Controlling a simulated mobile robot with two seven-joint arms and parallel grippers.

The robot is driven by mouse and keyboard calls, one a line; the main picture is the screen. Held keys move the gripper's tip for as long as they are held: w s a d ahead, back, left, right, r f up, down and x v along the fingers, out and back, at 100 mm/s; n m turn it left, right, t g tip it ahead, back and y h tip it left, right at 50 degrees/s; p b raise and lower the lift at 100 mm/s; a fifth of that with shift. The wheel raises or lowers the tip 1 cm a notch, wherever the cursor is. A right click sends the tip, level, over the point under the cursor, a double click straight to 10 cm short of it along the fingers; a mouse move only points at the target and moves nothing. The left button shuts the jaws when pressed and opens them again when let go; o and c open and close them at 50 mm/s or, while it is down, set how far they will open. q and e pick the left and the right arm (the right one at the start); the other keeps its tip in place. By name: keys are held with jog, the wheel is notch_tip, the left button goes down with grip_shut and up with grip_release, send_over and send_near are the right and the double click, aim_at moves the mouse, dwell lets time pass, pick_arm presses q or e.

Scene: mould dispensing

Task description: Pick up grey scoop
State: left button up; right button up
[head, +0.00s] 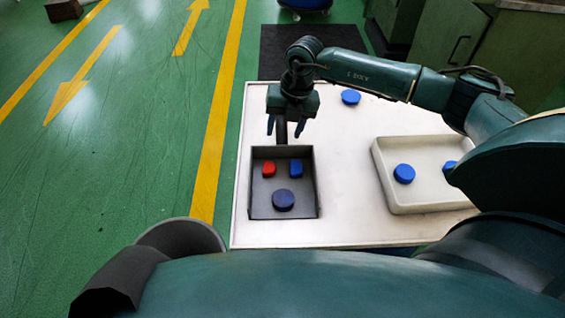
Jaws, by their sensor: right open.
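The grey scoop (258,205) is a dark, square, open-topped pan on the left part of the white table. A dark handle (282,133) rises from its far edge. A red piece (269,169), a blue piece (296,168) and a dark blue disc (283,200) lie in the pan. My right gripper (285,129) is at the far edge of the scoop, pointing down. Its fingers are open, one on each side of the handle in this view. I cannot tell whether they touch it. My left gripper is not in view.
The white table (343,220) has a cream tray (428,203) on the right with blue discs (404,174) in it. Another blue disc (351,97) lies near the far edge. The tabletop between scoop and tray is clear. Green cabinets (455,40) stand behind.

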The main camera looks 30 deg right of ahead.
aim_at(283, 134)
jog(key=f, duration=0.3)
jog(key=shift+a+f, duration=0.35)
jog(key=shift+w+r, duration=0.1)
grip_shut()
notch_tip(283, 134, up, 10)
dwell(0.7)
